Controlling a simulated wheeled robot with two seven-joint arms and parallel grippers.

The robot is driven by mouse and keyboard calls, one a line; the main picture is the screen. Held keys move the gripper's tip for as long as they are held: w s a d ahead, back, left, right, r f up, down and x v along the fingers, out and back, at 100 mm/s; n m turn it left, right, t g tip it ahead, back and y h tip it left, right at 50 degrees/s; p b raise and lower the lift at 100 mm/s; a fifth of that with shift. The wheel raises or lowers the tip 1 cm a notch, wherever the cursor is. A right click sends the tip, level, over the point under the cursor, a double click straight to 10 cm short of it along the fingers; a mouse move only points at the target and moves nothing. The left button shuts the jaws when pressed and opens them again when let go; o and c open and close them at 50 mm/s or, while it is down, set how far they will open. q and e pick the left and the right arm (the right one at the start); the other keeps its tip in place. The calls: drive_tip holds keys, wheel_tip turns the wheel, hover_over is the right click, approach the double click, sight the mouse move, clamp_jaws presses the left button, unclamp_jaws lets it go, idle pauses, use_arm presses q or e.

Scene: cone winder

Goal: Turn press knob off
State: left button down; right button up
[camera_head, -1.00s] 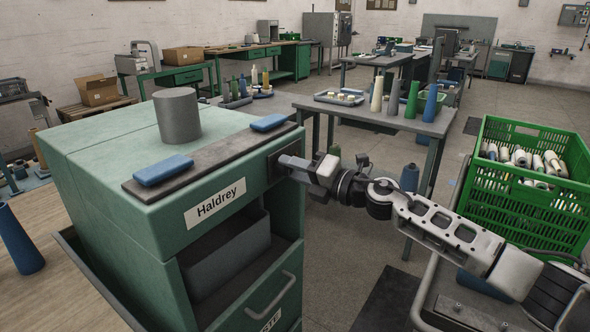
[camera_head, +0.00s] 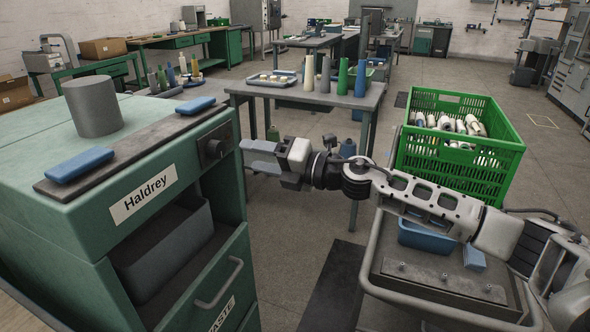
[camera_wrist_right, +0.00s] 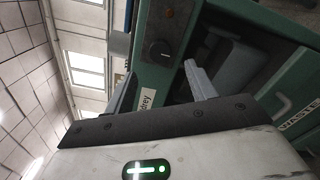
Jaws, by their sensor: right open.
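The black press knob (camera_head: 215,149) sits on a dark plate on the side of the green Haldrey machine (camera_head: 60,240). It also shows in the right wrist view (camera_wrist_right: 161,50), ahead of the fingers and apart from them, with a pale mark on its face. My right gripper (camera_head: 247,155) is just right of the knob in the head view, its fingers pointing left toward the machine. In the right wrist view the gripper (camera_wrist_right: 160,85) is open and empty, a finger on each side of the knob's position. My left gripper is not in view.
Two blue blocks (camera_head: 80,165) (camera_head: 195,105) and a grey cylinder (camera_head: 93,106) rest on the machine. A table with yarn cones (camera_head: 309,74) stands behind, and a green crate (camera_head: 455,150) is at right.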

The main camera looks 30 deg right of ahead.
drive_tip(key=b+v, duration=0.3)
drive_tip(key=v, duration=0.5)
drive_tip(key=shift+s, duration=0.25)
drive_tip(key=shift+d+f, duration=0.1)
drive_tip(key=s+a+f+m+t+h, duration=0.1)
drive_tip(key=s+a+f+m+h, duration=0.2)
drive_tip(key=f+m, duration=0.55)
drive_tip(key=s+a+f+m+t+h, duration=0.1)
drive_tip(key=s+a+f+m+h, duration=0.2)
drive_tip(key=f+m, duration=0.6)
drive_tip(key=s+a+f+m+g+h, duration=0.1)
drive_tip(key=s+a+f+m+g, duration=0.4)
drive_tip(key=s+a+f+m, duration=0.3)
drive_tip(key=s+f+m, duration=0.3)
drive_tip(key=s+f, duration=0.2)
drive_tip(key=s, duration=0.1)
drive_tip(key=shift+s+a+f, duration=0.15)
drive_tip(key=shift+s+a, duration=0.05)
drive_tip(key=shift+m, duration=0.25)
